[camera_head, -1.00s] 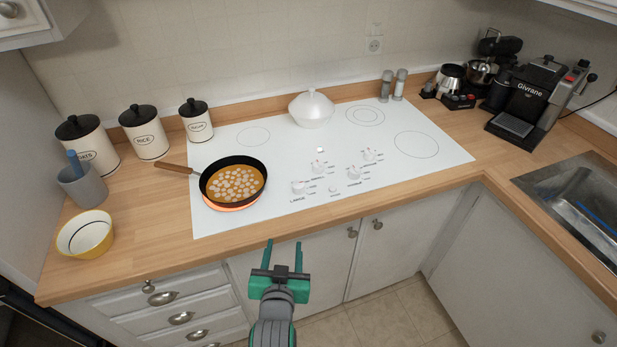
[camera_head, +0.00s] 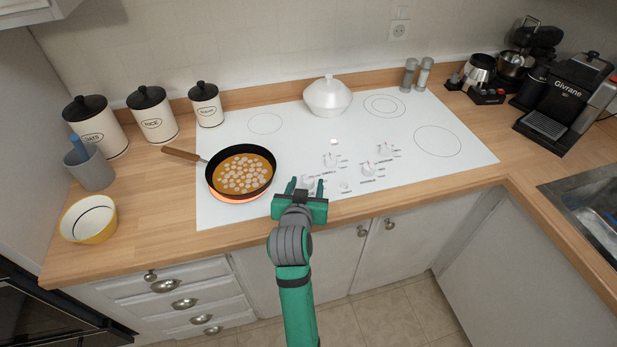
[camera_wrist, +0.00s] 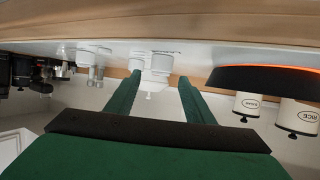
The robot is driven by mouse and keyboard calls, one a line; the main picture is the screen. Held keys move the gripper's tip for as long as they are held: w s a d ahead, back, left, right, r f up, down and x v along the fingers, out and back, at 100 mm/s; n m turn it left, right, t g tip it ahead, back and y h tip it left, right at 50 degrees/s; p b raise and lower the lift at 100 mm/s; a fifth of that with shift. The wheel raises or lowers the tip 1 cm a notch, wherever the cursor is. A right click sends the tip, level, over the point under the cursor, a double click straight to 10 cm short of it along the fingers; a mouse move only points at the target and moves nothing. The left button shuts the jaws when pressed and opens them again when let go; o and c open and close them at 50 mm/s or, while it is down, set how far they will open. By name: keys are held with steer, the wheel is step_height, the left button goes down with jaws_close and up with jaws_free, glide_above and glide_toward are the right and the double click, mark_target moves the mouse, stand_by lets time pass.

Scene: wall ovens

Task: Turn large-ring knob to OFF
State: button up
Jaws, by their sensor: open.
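The large-ring knob (camera_head: 308,181) is the white front-left knob on the white cooktop, partly hidden by my gripper. My gripper (camera_head: 306,186) is open at the cooktop's front, with its fingers pointing toward this knob. In the wrist view, which is upside down, a white knob (camera_wrist: 157,66) shows between the open fingertips (camera_wrist: 161,78). The fingers seem to be beside it or just short of it; I cannot tell whether they touch. The knob's setting is not readable. A black frying pan (camera_head: 241,172) sits on a glowing orange burner to the left.
Other white knobs (camera_head: 367,169) stand right of and behind my gripper. The pan's wooden handle (camera_head: 181,153) points left. A white lidded pot (camera_head: 327,97) stands at the back. A yellow bowl (camera_head: 88,219) and canisters (camera_head: 152,115) are on the left counter.

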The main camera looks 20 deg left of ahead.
mark_target(308, 178)
steer(key=shift+x, duration=2.55)
